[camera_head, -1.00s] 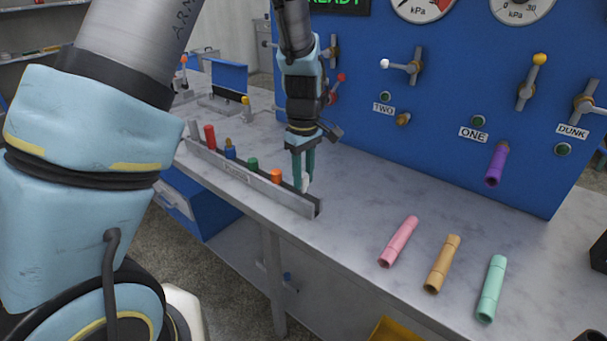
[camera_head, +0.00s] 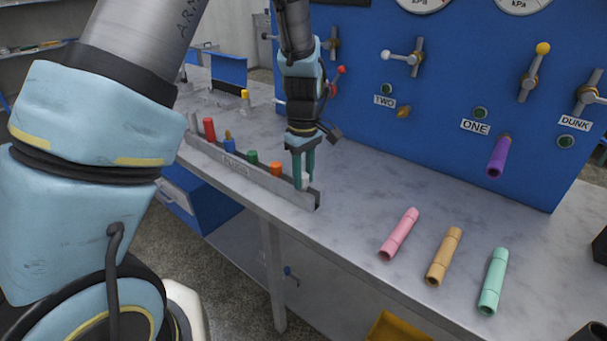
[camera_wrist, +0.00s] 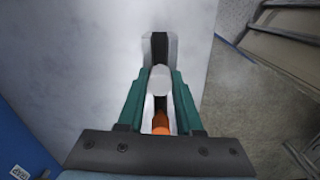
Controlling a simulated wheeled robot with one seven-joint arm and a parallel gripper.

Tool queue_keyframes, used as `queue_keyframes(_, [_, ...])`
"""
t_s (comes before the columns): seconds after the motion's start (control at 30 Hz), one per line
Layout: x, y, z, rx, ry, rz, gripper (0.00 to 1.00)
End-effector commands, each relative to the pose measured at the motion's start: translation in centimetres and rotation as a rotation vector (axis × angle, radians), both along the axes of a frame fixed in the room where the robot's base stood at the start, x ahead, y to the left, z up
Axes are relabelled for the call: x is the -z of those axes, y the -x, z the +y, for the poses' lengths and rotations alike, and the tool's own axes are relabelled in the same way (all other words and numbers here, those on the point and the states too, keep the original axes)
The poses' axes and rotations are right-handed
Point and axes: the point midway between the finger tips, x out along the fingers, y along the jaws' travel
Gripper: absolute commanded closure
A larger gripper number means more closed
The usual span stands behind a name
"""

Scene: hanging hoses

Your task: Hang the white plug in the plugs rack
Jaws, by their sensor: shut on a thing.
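My gripper (camera_head: 304,169) is at the right end of the plugs rack, its teal fingers pointing down. It is shut on the white plug (camera_wrist: 159,80), whose round top shows between the fingers in the wrist view. In the head view the fingers mostly hide the plug. The plugs rack (camera_head: 262,181) is a long grey rail along the bench's front edge. The plug is over the rack's slot, near its right end; I cannot tell how deep it sits. An orange plug (camera_head: 276,169) is just left of my gripper and also shows in the wrist view (camera_wrist: 160,122).
Green (camera_head: 252,157), blue (camera_head: 229,144) and red (camera_head: 209,129) plugs stand farther left in the rack. Pink (camera_head: 399,234), tan (camera_head: 444,256) and mint (camera_head: 492,281) hoses lie on the bench at right. A blue panel (camera_head: 450,90) with valves rises behind. The bench between is clear.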

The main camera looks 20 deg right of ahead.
Motion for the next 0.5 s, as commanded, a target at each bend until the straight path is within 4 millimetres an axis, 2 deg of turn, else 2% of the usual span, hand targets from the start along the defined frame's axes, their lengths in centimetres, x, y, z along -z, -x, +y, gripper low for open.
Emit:
queue_keyframes(0.2, [0.58, 0.01, 0.02, 0.0, 0.0, 0.0, 1.0])
queue_keyframes(0.23, [0.52, 0.0, 0.0, 0.0, 0.0, 0.0, 0.63])
queue_keyframes(0.5, [0.48, 0.0, 0.01, 0.0, 0.0, 0.0, 0.33])
